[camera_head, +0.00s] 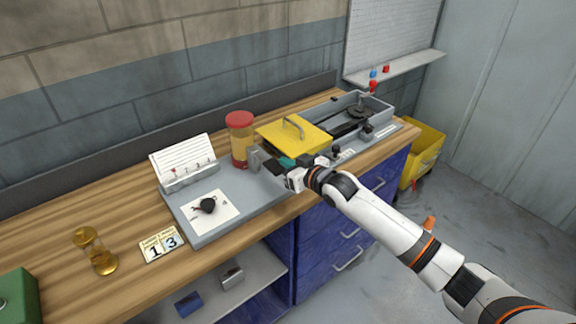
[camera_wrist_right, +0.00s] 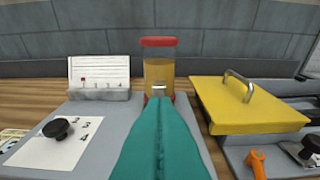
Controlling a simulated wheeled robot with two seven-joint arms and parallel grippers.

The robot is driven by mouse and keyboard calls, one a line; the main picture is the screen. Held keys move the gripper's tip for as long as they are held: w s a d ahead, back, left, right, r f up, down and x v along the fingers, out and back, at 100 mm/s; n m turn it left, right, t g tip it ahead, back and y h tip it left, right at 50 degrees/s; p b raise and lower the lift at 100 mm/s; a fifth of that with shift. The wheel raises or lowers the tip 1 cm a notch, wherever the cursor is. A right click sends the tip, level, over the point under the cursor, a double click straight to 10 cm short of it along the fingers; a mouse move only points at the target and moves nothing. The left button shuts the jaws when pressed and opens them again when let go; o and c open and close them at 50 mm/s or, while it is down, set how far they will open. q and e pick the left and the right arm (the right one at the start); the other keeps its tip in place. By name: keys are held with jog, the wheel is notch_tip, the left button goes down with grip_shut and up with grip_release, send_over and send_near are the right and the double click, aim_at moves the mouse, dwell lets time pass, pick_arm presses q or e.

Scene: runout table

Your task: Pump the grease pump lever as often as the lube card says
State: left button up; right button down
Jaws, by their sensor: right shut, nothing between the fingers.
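A clear cylinder of amber grease with a red cap (camera_head: 240,140) stands at the back of a grey plate (camera_head: 205,232); it also shows in the wrist view (camera_wrist_right: 158,66). A small grey part (camera_head: 257,158) sits by it, near my fingertips; I cannot tell whether it is the pump lever. My right gripper (camera_head: 272,165) is shut and empty, its teal fingers (camera_wrist_right: 158,105) pointing at the cylinder and hiding what lies below. A ruled white card (camera_head: 183,157) with a small red marker stands left of the cylinder; its writing is too small to read. My left gripper is out of view.
A black knob (camera_head: 208,205) sits on a white numbered sheet. Right of the cylinder are a yellow handled lid (camera_head: 290,137) and a grey tray (camera_head: 378,107). A yellow bin (camera_head: 425,152) stands beyond the bench.

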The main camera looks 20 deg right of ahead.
notch_tip(320, 180, down, 2)
jog(key=shift+f, duration=0.1)
dwell(0.4)
jog(key=shift+t, duration=0.7)
jog(key=f+b, duration=0.6)
jog(key=shift+s+d, duration=0.2)
jog(key=shift+s, duration=0.1)
jog(key=shift+r, duration=0.15)
jog(key=shift+w+a, duration=0.1)
